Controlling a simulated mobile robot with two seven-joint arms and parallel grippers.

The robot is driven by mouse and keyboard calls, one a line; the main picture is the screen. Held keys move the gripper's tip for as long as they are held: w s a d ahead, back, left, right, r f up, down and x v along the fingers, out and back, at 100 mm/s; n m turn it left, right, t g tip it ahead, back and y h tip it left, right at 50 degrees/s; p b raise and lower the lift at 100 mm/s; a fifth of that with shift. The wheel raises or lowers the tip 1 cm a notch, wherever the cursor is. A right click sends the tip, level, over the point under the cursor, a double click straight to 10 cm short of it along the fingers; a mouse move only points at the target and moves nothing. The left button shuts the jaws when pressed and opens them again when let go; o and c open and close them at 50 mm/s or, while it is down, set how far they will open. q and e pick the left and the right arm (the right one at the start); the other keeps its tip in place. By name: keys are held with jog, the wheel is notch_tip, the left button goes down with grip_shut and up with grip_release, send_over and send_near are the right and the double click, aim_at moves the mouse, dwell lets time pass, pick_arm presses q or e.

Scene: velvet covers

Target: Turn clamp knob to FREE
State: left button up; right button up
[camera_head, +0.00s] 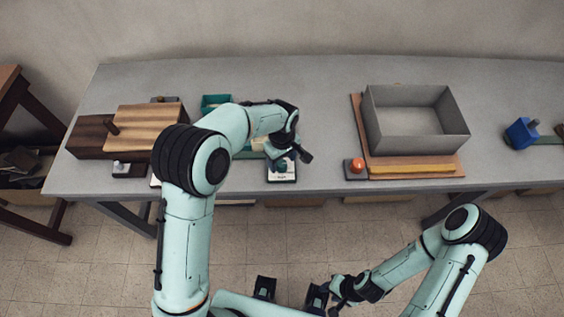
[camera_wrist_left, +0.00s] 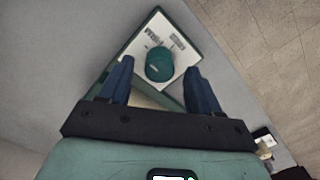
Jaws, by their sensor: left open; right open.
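The clamp knob is a dark green round knob (camera_head: 281,165) on a small white labelled plate near the table's front edge. In the left wrist view the knob (camera_wrist_left: 159,64) stands on the white plate (camera_wrist_left: 172,28), which has dark markings too small to read. My left gripper (camera_head: 291,157) is over the plate from behind and above. Its two blue-grey fingers (camera_wrist_left: 160,82) are apart, one on each side of the knob, with gaps visible in the wrist view. Whether they are level with the knob I cannot tell. My right gripper (camera_head: 336,297) is low in front of the table, away from the knob.
A grey open box (camera_head: 415,145) stands on a wooden board at the right. A red button (camera_head: 357,165) sits beside it. A wooden box (camera_head: 146,125) is at the left and a blue object (camera_head: 521,133) at the far right. The table's back is clear.

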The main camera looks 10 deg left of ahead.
pick_arm(q)
jog(key=shift+f, duration=1)
jog(key=c, duration=1)
jog(key=shift+c, duration=0.2)
